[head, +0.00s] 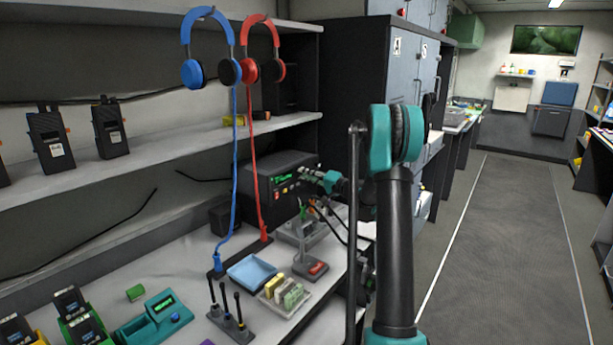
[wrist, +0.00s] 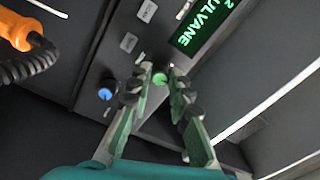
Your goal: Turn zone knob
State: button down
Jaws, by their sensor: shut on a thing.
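A dark radio unit (head: 270,180) with a lit green display stands at the back of the white bench in the head view. In the wrist view its panel has a green text display (wrist: 200,25), a small green knob (wrist: 159,79) and a blue knob (wrist: 106,93). No knob label is readable, so I cannot tell from writing which is the zone knob. My gripper (wrist: 161,74) is at the panel, its fingertips closed on either side of the green knob. In the head view my gripper (head: 311,177) reaches the unit's front right, and its fingertips are too small to make out.
Blue headphones (head: 208,45) and red headphones (head: 262,48) hang in front of the unit, their cords running down to the bench. An orange plug (wrist: 15,30) with coiled cord is beside the panel.

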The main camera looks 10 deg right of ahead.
jog(key=shift+n, duration=1)
jog(key=c, duration=1.4)
grip_release()
jog(key=v, duration=1.2)
jog(key=shift+d+f, duration=0.1)
